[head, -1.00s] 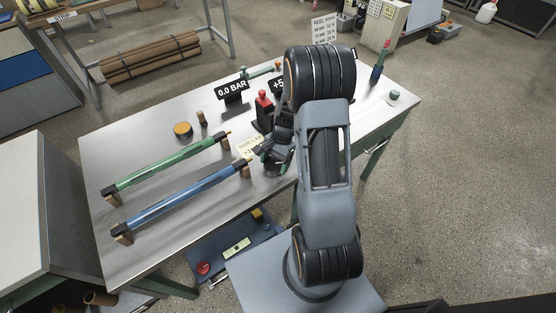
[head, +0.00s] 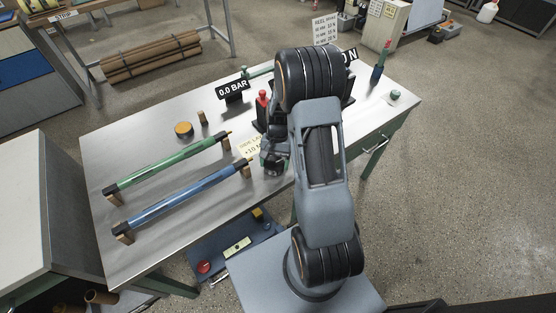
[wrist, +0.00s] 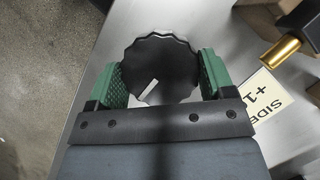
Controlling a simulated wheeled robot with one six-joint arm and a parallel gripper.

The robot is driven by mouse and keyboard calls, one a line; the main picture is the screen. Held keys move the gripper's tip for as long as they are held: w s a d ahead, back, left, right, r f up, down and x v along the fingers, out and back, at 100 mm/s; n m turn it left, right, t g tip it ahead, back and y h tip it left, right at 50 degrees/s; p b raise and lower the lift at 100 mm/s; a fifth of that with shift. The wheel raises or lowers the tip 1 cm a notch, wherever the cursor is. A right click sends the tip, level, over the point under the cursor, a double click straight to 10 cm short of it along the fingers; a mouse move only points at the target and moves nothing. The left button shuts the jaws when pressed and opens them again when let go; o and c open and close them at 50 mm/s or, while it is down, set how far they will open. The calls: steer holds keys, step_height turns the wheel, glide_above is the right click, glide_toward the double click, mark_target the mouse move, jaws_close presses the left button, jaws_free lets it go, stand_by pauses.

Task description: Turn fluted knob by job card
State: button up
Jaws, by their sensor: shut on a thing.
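A dark fluted knob (wrist: 165,62) with a white pointer mark sits between the green pads of my gripper (wrist: 160,74) in the wrist view. The pads close on its left and right sides, and the pointer slants toward the lower left of the picture. In the head view my gripper (head: 271,160) is low over the table's front edge, and the knob is hidden there. A pale yellow card (head: 246,149) beside it reads "SIDE LAY" with "+10" below, partly covered. It also shows in the wrist view (wrist: 265,97).
A black "0.0 BAR" display (head: 233,89) stands behind. Another display (head: 350,55) is mostly hidden by my arm, only "N" showing. A red-topped lever (head: 262,99) stands near my gripper. Green (head: 170,163) and blue (head: 185,197) rollers lie left on the table (head: 115,145).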

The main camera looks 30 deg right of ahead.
steer(key=shift+w, duration=0.1)
steer(key=o, duration=0.9)
steer(key=v, duration=1.3)
steer(key=shift+r, duration=0.4)
steer(key=shift+d, duration=0.1)
steer(key=s+a+r+n+t+h+p, duration=0.1)
steer(key=s+a+r+n+t, duration=0.2)
steer(key=s+a+r+n, duration=0.1)
steer(key=s+a+r+n+t+h+p, duration=0.1)
steer(key=s+a+r+n+t, duration=0.2)
steer(key=s+a+r, duration=0.3)
steer(key=s+r+t, duration=0.1)
steer(key=s, duration=0.3)
steer(key=shift+s+a+r+n+h+p, duration=0.35)
steer(key=shift+s+a+n+h, duration=0.05)
